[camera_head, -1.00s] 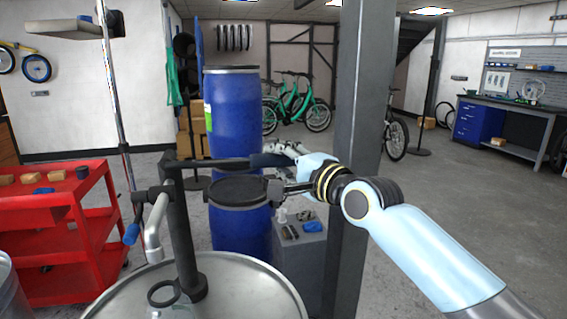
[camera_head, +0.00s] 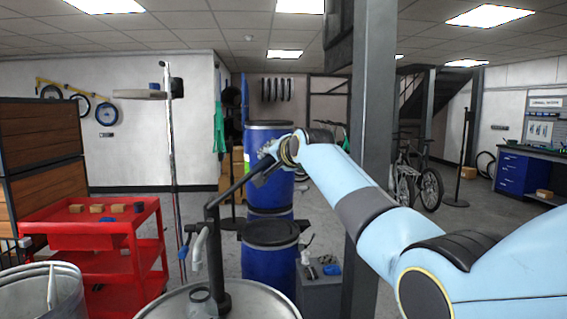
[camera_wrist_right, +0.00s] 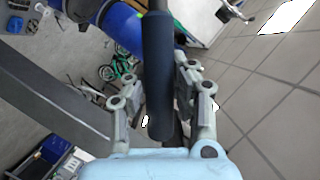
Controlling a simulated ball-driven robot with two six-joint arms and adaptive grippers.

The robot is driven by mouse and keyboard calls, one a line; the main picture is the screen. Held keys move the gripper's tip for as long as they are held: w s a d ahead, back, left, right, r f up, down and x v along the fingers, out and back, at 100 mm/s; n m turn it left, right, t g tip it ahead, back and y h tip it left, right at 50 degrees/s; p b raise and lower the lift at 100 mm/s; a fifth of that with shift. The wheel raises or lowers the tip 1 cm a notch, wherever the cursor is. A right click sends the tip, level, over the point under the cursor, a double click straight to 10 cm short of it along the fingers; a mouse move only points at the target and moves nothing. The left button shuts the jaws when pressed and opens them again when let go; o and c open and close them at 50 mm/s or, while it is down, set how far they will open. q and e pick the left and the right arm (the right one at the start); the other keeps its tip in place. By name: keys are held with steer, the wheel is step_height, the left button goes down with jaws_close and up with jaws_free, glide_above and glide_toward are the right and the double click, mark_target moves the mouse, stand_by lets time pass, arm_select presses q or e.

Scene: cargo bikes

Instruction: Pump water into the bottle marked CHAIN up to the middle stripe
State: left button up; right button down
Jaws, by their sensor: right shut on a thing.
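A dark hand pump (camera_head: 217,262) stands upright on the pale lid of a steel drum (camera_head: 245,302) in the head view. Its lever (camera_head: 234,188) slopes up to the right. My right gripper (camera_head: 268,160) is shut on the grip at the lever's upper end; the dark blue grip (camera_wrist_right: 158,70) runs between its fingers in the right wrist view. The grey spout (camera_head: 199,247) hangs at the pump's left. Below it is a small greyish round thing (camera_head: 200,297), perhaps a container; I cannot read any mark, stripe or water level. My left gripper is not in view.
A red cart (camera_head: 95,240) with small boxes stands at the left. Blue barrels (camera_head: 270,265) stand behind the pump, beside a low grey cabinet (camera_head: 322,290) with small items. A grey post (camera_head: 372,110) rises close to my right arm. Open floor lies at the right.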

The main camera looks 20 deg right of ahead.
steer(key=shift+w+a+r+n+p, duration=0.1)
steer(key=shift+a+r+n+p, duration=0.25)
steer(key=shift+r, duration=0.3)
steer(key=shift+a, duration=0.15)
steer(key=c, duration=1.1)
jaws_free()
steer(key=shift+a, duration=0.1)
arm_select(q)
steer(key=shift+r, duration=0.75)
arm_select(e)
steer(key=shift+o, duration=0.2)
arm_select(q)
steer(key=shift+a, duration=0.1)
arm_select(e)
steer(key=v, duration=1.2)
steer(key=shift+r, duration=0.1)
